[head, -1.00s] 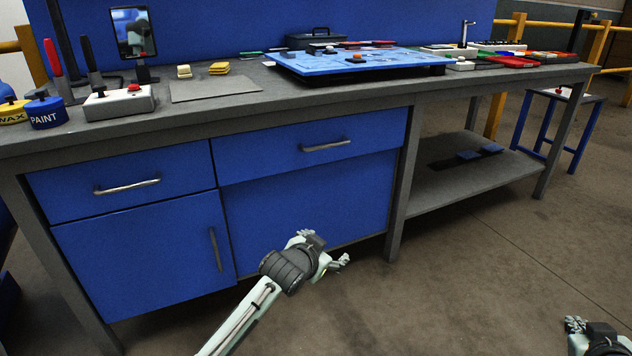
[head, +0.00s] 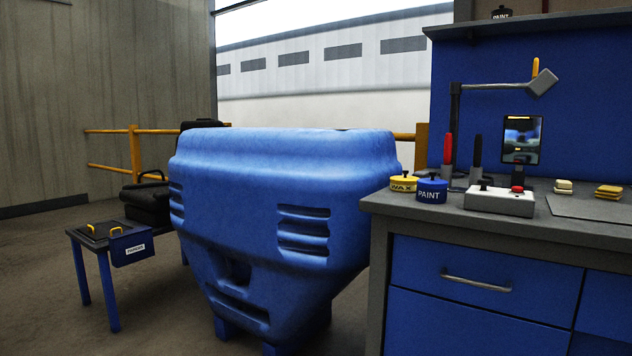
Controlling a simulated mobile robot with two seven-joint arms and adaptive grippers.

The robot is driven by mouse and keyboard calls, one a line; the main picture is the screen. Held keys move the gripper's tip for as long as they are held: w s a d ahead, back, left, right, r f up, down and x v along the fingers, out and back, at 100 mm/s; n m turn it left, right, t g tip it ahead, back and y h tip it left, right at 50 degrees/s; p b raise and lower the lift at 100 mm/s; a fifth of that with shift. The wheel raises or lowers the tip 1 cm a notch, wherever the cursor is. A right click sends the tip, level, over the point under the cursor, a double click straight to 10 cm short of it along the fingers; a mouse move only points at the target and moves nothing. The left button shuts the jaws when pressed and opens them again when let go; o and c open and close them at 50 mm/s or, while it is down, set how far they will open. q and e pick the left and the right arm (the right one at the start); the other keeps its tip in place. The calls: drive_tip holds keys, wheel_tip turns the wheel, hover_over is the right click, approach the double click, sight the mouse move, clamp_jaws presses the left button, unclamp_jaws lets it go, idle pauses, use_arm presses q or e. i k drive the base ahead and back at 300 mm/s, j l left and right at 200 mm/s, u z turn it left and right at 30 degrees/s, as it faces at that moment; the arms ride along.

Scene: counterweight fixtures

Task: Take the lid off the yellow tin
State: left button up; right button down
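The yellow tin (head: 403,185), marked WAX, stands upright at the left end of the grey workbench, with a lid with a small dark knob on top. The blue tin (head: 432,192), marked PAINT, stands just right of it and overlaps its right side in the picture. Neither of my grippers shows in the head view now.
The grey workbench (head: 520,226) also bears a white box with a red button (head: 500,201), upright tools and a dark-framed panel (head: 522,139). A small blue table (head: 97,240) stands farther left.

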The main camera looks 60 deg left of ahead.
sight(400, 179)
drive_tip(key=i+u, duration=0.15)
drive_tip(key=u, duration=1.5)
drive_tip(key=i+l+u, duration=0.1)
drive_tip(key=i+l, duration=0.95)
drive_tip(key=k+j+z, duration=0.15)
drive_tip(key=j, duration=0.25)
drive_tip(key=k+j+z, duration=0.15)
drive_tip(key=j, duration=0.2)
drive_tip(key=k+j+z, duration=0.2)
drive_tip(key=j, duration=0.2)
drive_tip(key=j+z, duration=0.15)
drive_tip(key=j, duration=0.2)
drive_tip(key=k, duration=0.05)
